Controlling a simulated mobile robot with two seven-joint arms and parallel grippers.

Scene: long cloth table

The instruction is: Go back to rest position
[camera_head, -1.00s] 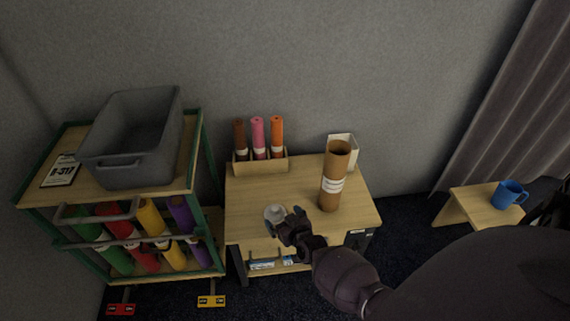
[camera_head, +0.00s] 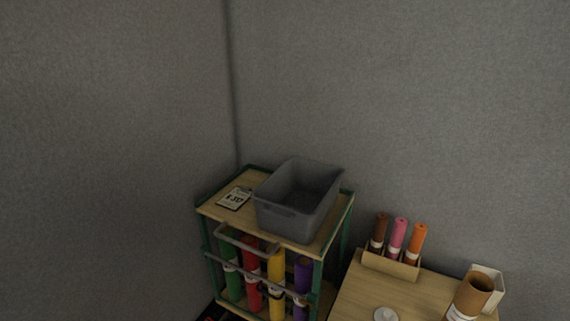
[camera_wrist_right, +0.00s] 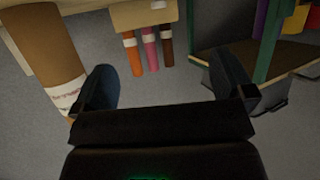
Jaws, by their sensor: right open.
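My right gripper (camera_wrist_right: 168,90) shows in the right wrist view with its two dark fingers spread wide and nothing between them. That view is upside down. A brown roll (camera_wrist_right: 45,50) with a white label is beyond the left finger, and the gripper does not hold it. The same brown roll (camera_head: 471,297) stands on the small wooden table (camera_head: 360,290) in the head view. Neither gripper shows in the head view; my left gripper is out of sight.
A grey bin (camera_head: 297,200) and a label card (camera_head: 234,198) sit on the green-framed rack (camera_head: 332,232), with several coloured rolls below. A holder (camera_head: 390,265) carries brown, pink and orange rolls. A white round object (camera_head: 386,314) lies on the table. Grey walls close the corner.

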